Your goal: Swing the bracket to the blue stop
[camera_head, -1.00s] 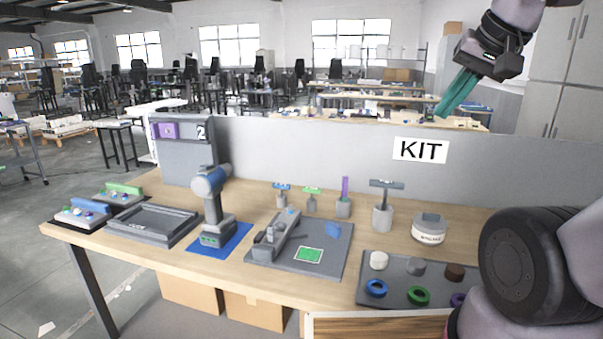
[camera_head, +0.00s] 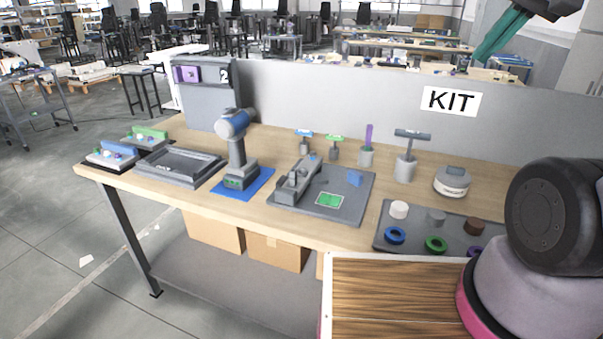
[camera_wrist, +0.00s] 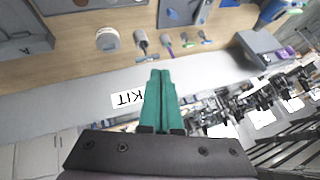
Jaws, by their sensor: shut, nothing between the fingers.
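The bracket (camera_head: 298,181) looks like a long grey arm lying on a dark grey plate (camera_head: 285,207) on the bench. The blue stop (camera_head: 355,178) is a small blue block on the same plate, right of the bracket and apart from it. A green rectangle (camera_head: 330,200) is marked on the plate in front of the stop. My gripper (camera_head: 481,57) has teal fingers, shut and empty, high above the bench at upper right, far from the bracket. In the wrist view the fingers (camera_wrist: 160,73) are together, and part of the plate (camera_wrist: 190,12) shows at the top edge.
A drill-like tool (camera_head: 236,150) stands left of the plate. Several upright tools in holders (camera_head: 405,168) stand behind it. A tray with rings and caps (camera_head: 385,238) lies to the right. A grey panel with a KIT sign (camera_head: 451,101) runs along the bench's back.

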